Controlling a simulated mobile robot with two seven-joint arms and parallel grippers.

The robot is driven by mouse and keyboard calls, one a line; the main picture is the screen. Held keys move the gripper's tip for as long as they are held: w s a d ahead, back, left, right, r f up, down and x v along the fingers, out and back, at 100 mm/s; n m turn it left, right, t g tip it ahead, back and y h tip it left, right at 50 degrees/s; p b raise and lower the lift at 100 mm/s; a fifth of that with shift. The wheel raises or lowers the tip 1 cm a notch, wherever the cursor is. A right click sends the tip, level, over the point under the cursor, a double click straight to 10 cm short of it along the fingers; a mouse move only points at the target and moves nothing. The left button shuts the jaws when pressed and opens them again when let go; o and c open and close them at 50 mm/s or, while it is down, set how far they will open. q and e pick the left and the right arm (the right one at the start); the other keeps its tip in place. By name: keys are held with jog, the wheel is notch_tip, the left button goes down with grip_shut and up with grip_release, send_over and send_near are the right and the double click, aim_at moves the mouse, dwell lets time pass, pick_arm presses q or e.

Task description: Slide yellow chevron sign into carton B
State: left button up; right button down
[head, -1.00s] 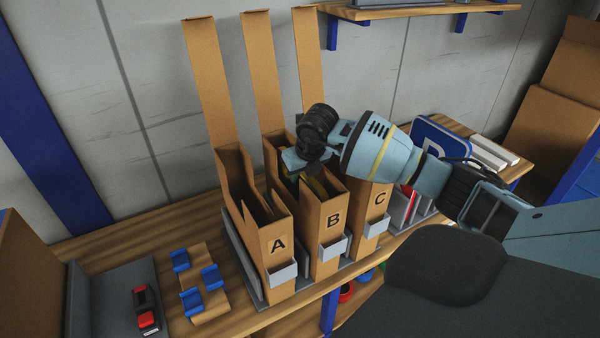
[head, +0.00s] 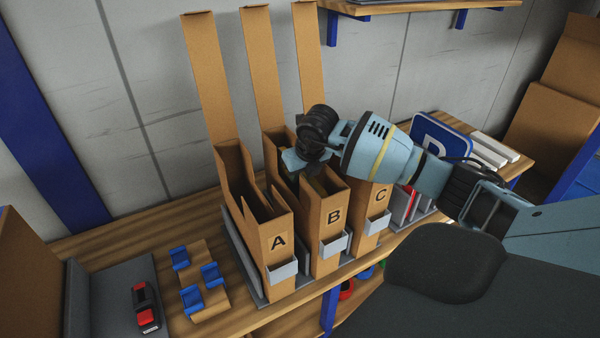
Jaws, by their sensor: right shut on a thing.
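Carton B (head: 331,240) is a tall, narrow brown carton with an open top and a raised back flap, standing between carton A (head: 275,250) and carton C (head: 378,203). My right gripper (head: 296,162) is over the open top of carton B, shut on the yellow chevron sign (head: 319,187). Only a small dark and yellow piece of the sign shows, inside the mouth of carton B. The rest is hidden by the carton walls and my gripper, so its depth and tilt cannot be told. My left gripper is not in view.
A blue sign (head: 440,140) stands in a rack right of carton C. Blue clips on a wooden block (head: 208,295) and a black-and-red tool (head: 145,305) lie at the left. A shelf (head: 420,10) hangs above. Bare bench (head: 130,225) shows left of carton A.

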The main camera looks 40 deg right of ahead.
jog(key=c, duration=1.4)
grip_release()
jog(key=shift+r, duration=0.1)
jog(key=shift+o, duration=1)
jog(key=shift+v, duration=3.85)
jog(key=shift+a, duration=0.15)
